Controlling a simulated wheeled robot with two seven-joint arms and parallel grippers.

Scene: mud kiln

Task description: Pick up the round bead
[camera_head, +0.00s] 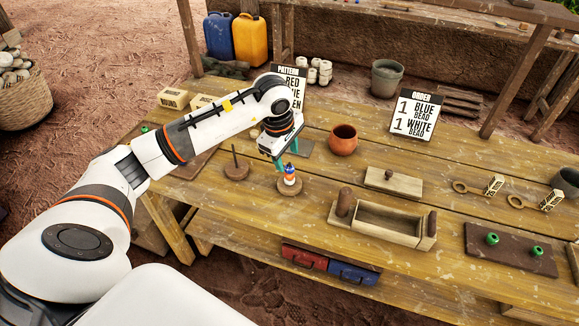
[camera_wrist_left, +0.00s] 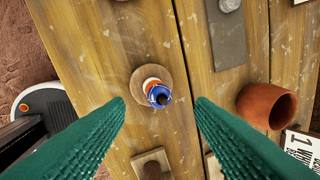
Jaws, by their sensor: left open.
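A small stack of beads, with blue, white and orange parts (camera_head: 290,172), sits on a peg with a round wooden base (camera_head: 288,190). In the left wrist view the blue bead (camera_wrist_left: 158,95) is uppermost, with orange and white below it. My left gripper (camera_head: 286,157) is open just above the stack. In the left wrist view its green fingers (camera_wrist_left: 160,103) stand to either side of the stack, apart from it. Two green beads (camera_head: 492,239) lie on a dark tray (camera_head: 510,262) at the right. I cannot tell which bead is the round one. My right gripper is out of view.
An empty peg stand (camera_head: 236,172) is left of the stack. A clay pot (camera_head: 343,141), an order sign (camera_head: 415,117) and an open wooden box (camera_head: 388,224) stand to the right. A block marked ROUND (camera_head: 172,99) is at the back left, partly near my arm.

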